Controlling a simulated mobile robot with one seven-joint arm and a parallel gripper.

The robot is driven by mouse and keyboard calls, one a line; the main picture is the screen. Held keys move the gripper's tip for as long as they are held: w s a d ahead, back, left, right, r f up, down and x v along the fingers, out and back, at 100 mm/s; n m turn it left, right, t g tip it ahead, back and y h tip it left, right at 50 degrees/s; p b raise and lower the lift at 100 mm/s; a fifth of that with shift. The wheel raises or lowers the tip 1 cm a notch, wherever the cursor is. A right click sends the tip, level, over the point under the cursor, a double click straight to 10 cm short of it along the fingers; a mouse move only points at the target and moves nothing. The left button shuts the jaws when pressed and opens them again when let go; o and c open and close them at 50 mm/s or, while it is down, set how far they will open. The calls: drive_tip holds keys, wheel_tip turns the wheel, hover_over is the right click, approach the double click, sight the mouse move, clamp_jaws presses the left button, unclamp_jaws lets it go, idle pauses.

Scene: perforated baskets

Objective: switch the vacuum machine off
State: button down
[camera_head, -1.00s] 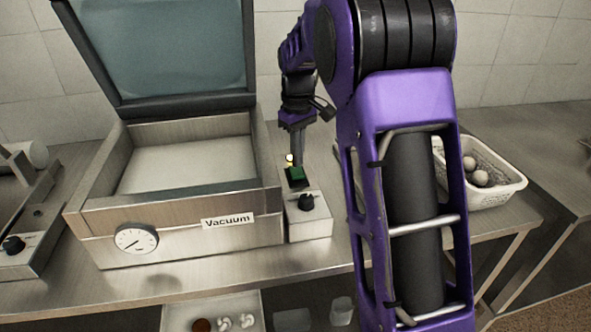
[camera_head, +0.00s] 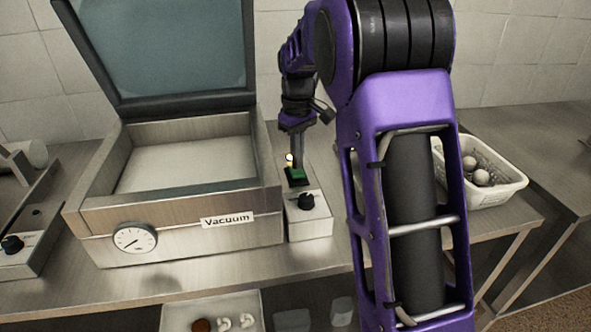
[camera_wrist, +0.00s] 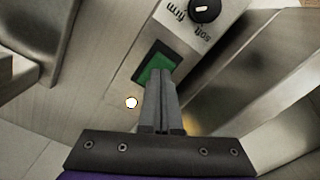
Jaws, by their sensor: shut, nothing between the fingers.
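The vacuum machine (camera_head: 180,240) stands on the steel table with its lid raised. In the wrist view the green switch (camera_wrist: 157,66) lies right at my gripper's tips, beside the lit lamp (camera_wrist: 131,102) and below the knob (camera_wrist: 205,9). My gripper (camera_wrist: 160,75) is shut and empty, pointing down at the switch. The fingertips hide part of it; I cannot tell whether they touch.
A white perforated basket (camera_head: 497,190) with round items stands at the right. The dial gauge (camera_head: 135,238) is on the machine's front. Another device with a knob (camera_head: 12,244) is at the left. A tray (camera_head: 212,312) with small items sits below the table.

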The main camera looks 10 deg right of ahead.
sight(297, 173)
drive_tip(key=shift+f+b, duration=0.5)
drive_tip(key=shift+f, duration=0.5)
idle(0.3)
wheel_tip(297, 173, up, 7)
drive_tip(key=p, duration=0.6)
idle(0.5)
